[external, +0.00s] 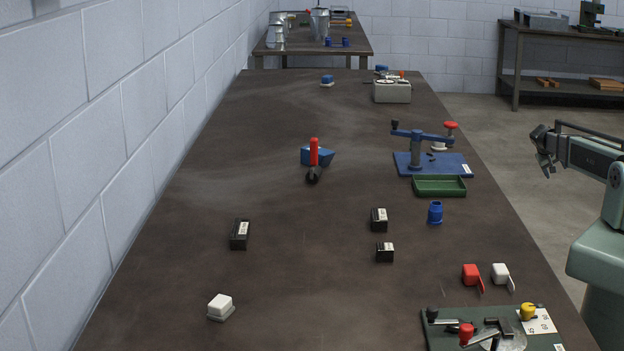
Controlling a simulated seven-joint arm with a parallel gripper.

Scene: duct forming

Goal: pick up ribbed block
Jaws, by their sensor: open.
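Three dark blocks with pale labels lie on the brown table: a longer block (239,235) left of centre, a small block (379,220) right of centre, and another small block (385,253) just in front of that one. At this size I cannot make out ribs on any of them, so I cannot tell which is the ribbed block. My gripper (543,165) is open and empty at the right. It is in the air beyond the table's right edge, well apart from all the blocks.
A blue press (432,163), green tray (439,186) and blue cup (435,213) stand on the right. A red-handled tool (313,155) lies mid-table. Red (472,275) and white (501,275) pieces lie behind a green fixture board (440,338). The left-centre table is mostly clear.

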